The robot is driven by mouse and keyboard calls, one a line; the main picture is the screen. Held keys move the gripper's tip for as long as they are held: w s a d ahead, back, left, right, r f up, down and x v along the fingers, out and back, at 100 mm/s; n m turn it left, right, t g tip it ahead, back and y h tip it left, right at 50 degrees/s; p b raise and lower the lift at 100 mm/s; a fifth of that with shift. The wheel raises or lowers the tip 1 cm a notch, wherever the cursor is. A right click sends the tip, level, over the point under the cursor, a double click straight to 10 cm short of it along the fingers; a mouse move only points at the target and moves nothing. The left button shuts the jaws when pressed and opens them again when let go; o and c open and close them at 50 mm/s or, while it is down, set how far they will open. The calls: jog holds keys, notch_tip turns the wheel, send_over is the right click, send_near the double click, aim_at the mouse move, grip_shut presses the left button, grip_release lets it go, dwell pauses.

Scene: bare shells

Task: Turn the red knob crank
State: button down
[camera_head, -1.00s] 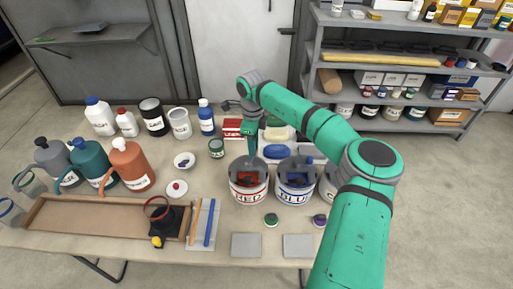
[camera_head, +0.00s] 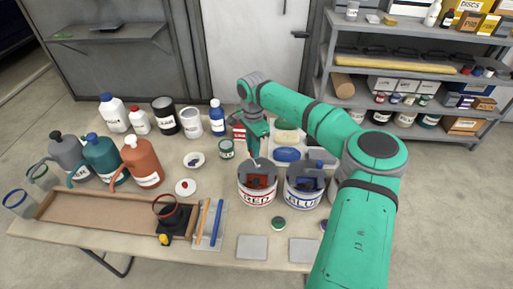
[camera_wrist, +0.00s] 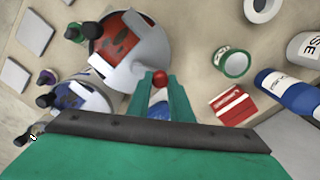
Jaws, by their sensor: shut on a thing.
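The red knob (camera_wrist: 160,78) shows in the wrist view between the two fingertips of my gripper (camera_wrist: 153,84), which is shut on it. The knob sits beside the rim of the paint can labelled RED (camera_head: 257,198). Red paint with dark shapes shows inside this can, under a partial grey cover, and it also shows in the wrist view (camera_wrist: 112,38). In the head view my gripper (camera_head: 256,158) reaches down at the can's back edge. The knob and most of the crank are hard to make out there.
A BLUE can (camera_head: 304,198) stands close right of the RED can. A small green tin (camera_head: 226,149) and a blue bottle (camera_head: 217,118) stand behind to the left. Jugs (camera_head: 143,165) and a wooden tray (camera_head: 100,213) fill the left side. Grey squares (camera_head: 252,247) lie in front.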

aim_at(251, 151)
jog(key=shift+s+a+n, duration=0.15)
jog(key=shift+a+n, duration=0.15)
jog(key=shift+n, duration=0.5)
jog(key=c, duration=1.6)
grip_release()
jog(key=shift+s+r, duration=0.1)
jog(key=shift+r, duration=5.35)
